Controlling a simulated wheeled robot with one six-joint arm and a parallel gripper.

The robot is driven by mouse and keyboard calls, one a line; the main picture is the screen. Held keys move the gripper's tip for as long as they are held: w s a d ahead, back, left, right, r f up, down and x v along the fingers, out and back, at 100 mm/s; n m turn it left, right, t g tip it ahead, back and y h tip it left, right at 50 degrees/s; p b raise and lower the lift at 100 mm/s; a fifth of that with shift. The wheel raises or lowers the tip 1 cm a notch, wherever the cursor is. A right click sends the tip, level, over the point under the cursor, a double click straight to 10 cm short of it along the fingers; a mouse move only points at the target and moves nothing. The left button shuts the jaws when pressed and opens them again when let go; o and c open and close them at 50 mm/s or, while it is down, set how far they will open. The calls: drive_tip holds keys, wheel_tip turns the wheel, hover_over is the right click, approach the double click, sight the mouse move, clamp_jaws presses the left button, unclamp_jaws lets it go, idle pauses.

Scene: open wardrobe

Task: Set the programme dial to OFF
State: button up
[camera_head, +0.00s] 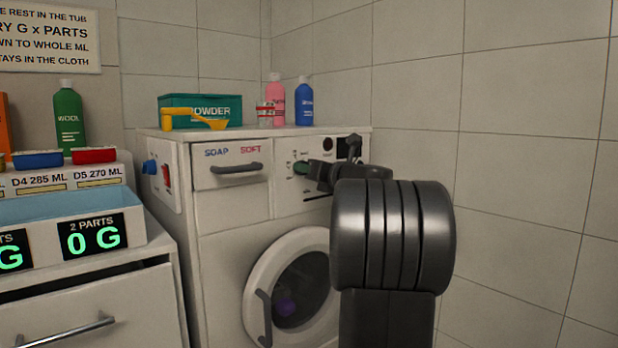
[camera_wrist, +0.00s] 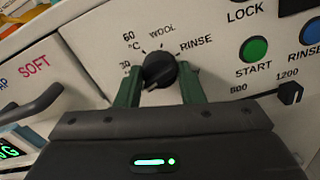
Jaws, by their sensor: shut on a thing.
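The black programme dial (camera_wrist: 159,70) is on the white panel in the wrist view. Labels 30, 60 °C, WOOL and RINSE run around its upper side. A small white mark shows at its lower left; I cannot tell for certain where the dial points. No OFF label shows, and the area below the dial is hidden by my gripper. My gripper (camera_wrist: 160,84) has its green fingers on either side of the dial, shut on it. In the head view my gripper (camera_head: 303,168) is at the washing machine's (camera_head: 235,210) panel and hides the dial.
A green START button (camera_wrist: 254,49), a blue RINSE button (camera_wrist: 312,31) and a small spin knob (camera_wrist: 290,93) lie right of the dial. The soap drawer (camera_head: 231,163) is left. Bottles and a powder box (camera_head: 203,108) stand on top. A tiled wall is close on the right.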

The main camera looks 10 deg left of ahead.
drive_tip(key=shift+f+n, duration=0.1)
drive_tip(key=shift+n, duration=1.4)
drive_tip(key=o, duration=1)
drive_tip(key=p+v, duration=0.2)
drive_tip(key=v, duration=1.2)
drive_tip(key=shift+w+a, duration=0.1)
drive_tip(key=shift+a, duration=0.05)
